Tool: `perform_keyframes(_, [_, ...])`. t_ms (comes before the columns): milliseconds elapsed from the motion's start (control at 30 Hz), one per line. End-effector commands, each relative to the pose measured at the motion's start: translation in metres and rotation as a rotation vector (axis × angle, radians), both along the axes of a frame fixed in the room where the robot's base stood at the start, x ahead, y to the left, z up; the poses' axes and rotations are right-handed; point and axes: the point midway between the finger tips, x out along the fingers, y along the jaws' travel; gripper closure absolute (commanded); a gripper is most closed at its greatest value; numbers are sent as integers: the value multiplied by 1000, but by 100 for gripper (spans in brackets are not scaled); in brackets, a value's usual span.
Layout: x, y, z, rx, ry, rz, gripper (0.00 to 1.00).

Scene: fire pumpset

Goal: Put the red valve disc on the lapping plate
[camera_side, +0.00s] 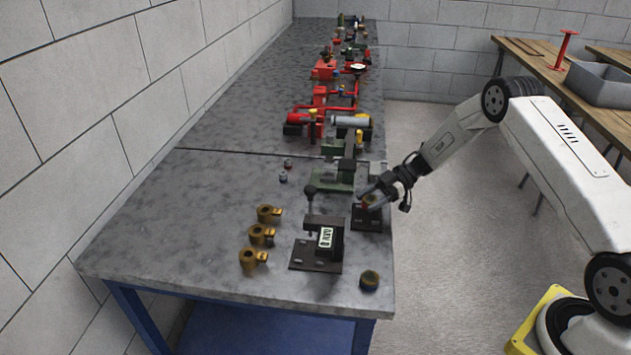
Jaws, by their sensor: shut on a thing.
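My gripper (372,196) is over the right edge of the grey workbench, reaching in from the right. It is shut on a small red and brass-coloured thing, which looks like the red valve disc (368,203); the fingers hide part of it. The disc is just above or at the top of a dark block on a base plate (367,222); I cannot tell whether they touch. A short round dark piece with a brownish top (370,280) stands near the front right corner of the bench. I cannot tell for sure which thing is the lapping plate.
A black press-like fixture with a lever and white label (325,238) stands left of the gripper. Several brass lugged fittings (262,234) stand further left. A green machine (346,172) and red pump parts (318,110) fill the bench behind. The front left bench top is clear.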

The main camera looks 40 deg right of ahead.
Motion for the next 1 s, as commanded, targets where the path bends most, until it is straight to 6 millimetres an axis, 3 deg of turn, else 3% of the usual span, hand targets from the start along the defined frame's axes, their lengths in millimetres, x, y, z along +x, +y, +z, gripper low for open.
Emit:
perform_keyframes(400, [4,-1,-33,1,-1,-1,100])
perform_keyframes(900, [4,0,-39,1,-1,-1,100])
perform_keyframes(933, [4,0,-39,0,0,0,31])
perform_keyframes(1000, [4,0,-38,0,0,0,9])
